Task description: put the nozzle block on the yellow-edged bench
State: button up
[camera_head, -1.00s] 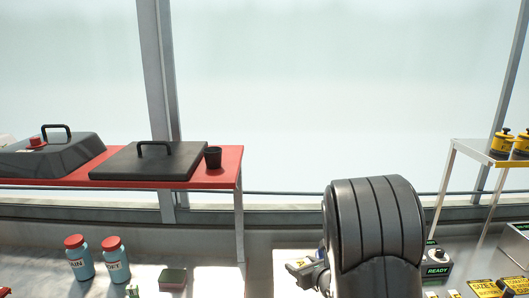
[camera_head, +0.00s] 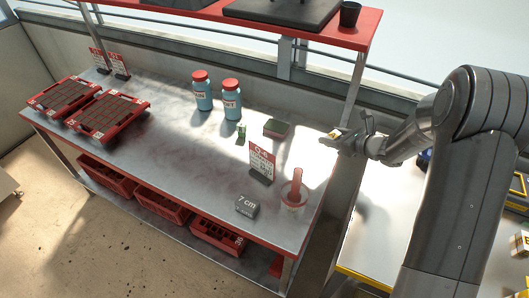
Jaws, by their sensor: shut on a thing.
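My gripper (camera_head: 340,136) is in the right half of the head view, at the end of my dark grey arm. It is shut on a small block with a yellow face (camera_head: 334,133), which I take to be the nozzle block; the fingers hide much of it. The gripper is above the gap near the right end of the red-edged bench. The yellow-edged bench (camera_head: 378,225) is at the lower right, with its yellow edge along the front. My arm hides much of its top.
The red-edged bench (camera_head: 160,130) holds two red trays (camera_head: 107,116), (camera_head: 62,95), two blue bottles (camera_head: 202,92), (camera_head: 231,100), a sponge (camera_head: 276,128), a Q-6 sign (camera_head: 262,160), a red-handled tool (camera_head: 296,190) and a 7 cm block (camera_head: 246,206). A red shelf (camera_head: 330,42) stands behind.

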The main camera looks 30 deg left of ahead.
jog(key=s+a+n+g, duration=0.1)
jog(key=a+n+g, duration=0.2)
jog(key=a, duration=0.3)
jog(key=s+a+f+n+g+y, duration=0.1)
jog(key=s+a+n+g, duration=0.1)
jog(key=a, duration=0.3)
jog(key=shift+a+f+n+g, duration=0.15)
jog(key=shift+a+n+g, duration=0.2)
jog(key=shift+n+g, duration=0.25)
jog(key=shift+s, duration=0.1)
jog(key=x, duration=0.4)
jog(key=f+x, duration=0.1)
jog(key=x, duration=0.8)
jog(key=shift+s+d+f, duration=0.2)
jog(key=shift+s+f, duration=0.1)
jog(key=shift+f, duration=1.95)
jog(key=shift+f, duration=0.15)
jog(key=o, duration=1.1)
jog(key=shift+c, duration=0.2)
jog(key=shift+f, duration=0.1)
